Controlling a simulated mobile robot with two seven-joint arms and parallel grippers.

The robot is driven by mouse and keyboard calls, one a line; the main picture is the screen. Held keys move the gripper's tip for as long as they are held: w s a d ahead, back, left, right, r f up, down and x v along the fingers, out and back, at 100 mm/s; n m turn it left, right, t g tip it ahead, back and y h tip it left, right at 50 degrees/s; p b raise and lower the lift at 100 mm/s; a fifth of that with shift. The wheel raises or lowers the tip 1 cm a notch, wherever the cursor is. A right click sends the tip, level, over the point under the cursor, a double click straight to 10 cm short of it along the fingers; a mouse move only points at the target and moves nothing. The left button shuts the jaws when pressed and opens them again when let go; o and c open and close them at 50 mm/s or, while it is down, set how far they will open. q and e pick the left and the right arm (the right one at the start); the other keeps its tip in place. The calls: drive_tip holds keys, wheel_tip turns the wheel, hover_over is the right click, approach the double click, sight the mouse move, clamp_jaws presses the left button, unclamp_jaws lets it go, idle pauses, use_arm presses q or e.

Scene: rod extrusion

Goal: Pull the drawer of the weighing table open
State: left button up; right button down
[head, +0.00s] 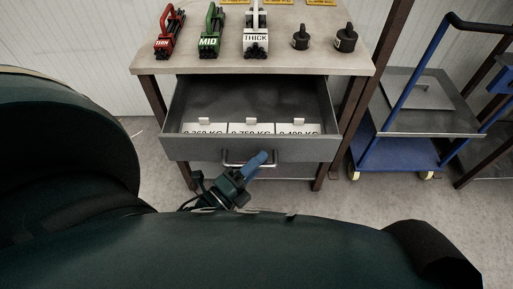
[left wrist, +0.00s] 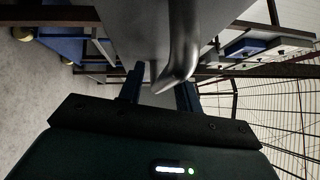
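The grey drawer (head: 250,148) of the weighing table (head: 250,62) stands open, pulled out toward me. Its inside shows from above, with white weight labels (head: 251,128) along the front. A metal bar handle (head: 232,163) is on the drawer front. My left gripper (head: 258,160) is at the handle, over its right part. In the left wrist view, the handle (left wrist: 181,68) comes down between the two fingers (left wrist: 160,92), which stand apart with a gap visible. Whether a finger touches the handle cannot be told. My right gripper is not in view.
On the tabletop stand red (head: 170,32), green (head: 211,32) and white (head: 257,32) tools marked THIN, MID and THICK, and two dark weights (head: 345,38). A blue trolley (head: 397,150) stands to the right. The floor in front of the drawer is partly covered by my own body.

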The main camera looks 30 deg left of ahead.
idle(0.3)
use_arm(q)
drive_tip(key=v, duration=1.3)
drive_tip(key=shift+s, duration=0.1)
